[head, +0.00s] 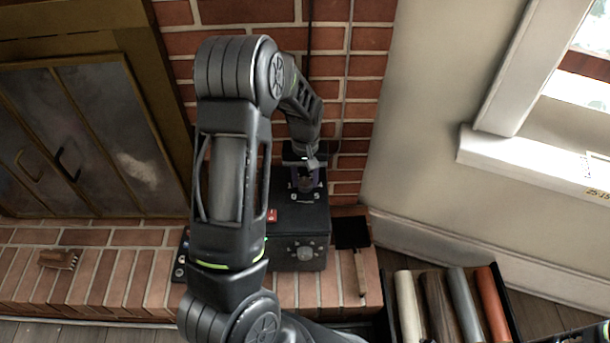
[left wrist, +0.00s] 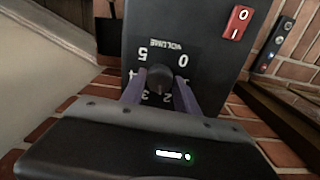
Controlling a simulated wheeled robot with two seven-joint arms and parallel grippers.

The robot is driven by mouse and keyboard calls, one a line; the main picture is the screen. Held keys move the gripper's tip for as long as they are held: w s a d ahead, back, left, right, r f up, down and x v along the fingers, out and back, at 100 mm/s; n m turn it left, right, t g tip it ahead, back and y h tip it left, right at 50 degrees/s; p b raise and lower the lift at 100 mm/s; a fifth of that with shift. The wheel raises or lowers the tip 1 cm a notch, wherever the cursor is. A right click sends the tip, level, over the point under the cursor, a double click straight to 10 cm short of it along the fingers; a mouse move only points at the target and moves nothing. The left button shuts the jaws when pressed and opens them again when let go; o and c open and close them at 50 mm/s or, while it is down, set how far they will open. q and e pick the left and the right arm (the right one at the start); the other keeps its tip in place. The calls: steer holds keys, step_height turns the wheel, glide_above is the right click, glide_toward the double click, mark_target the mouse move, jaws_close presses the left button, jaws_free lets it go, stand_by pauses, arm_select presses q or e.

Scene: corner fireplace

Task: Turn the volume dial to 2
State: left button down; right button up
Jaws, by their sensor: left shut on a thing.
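The volume dial (left wrist: 160,78) is a dark round knob on the top of a black box (head: 302,222). In the left wrist view its label "VOLUME" and numbers show upside down, with 0 and 5 on the far side and 2, 3 and 4 nearer the gripper. My left gripper (head: 306,180) is over the box top, and its two purple-grey fingers (left wrist: 160,95) are shut on the dial, one on each side. The gripper hides most of the dial in the head view. I cannot tell which number the dial points to.
The box has a red switch (left wrist: 237,22) on top and stands on the brick hearth (head: 110,280). A tray of coloured rolls (head: 440,308) lies lower right. The fireplace doors (head: 85,135) are at left.

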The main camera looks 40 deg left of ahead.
mark_target(305, 182)
arm_select(q)
steer(key=shift+n+p, duration=0.55)
steer(key=shift+n, duration=0.85)
steer(key=c, duration=0.9)
jaws_free()
steer(key=shift+r, duration=0.1)
step_height(305, 182, up, 8)
steer(key=shift+f+p, duration=0.15)
steer(key=shift+p, duration=0.65)
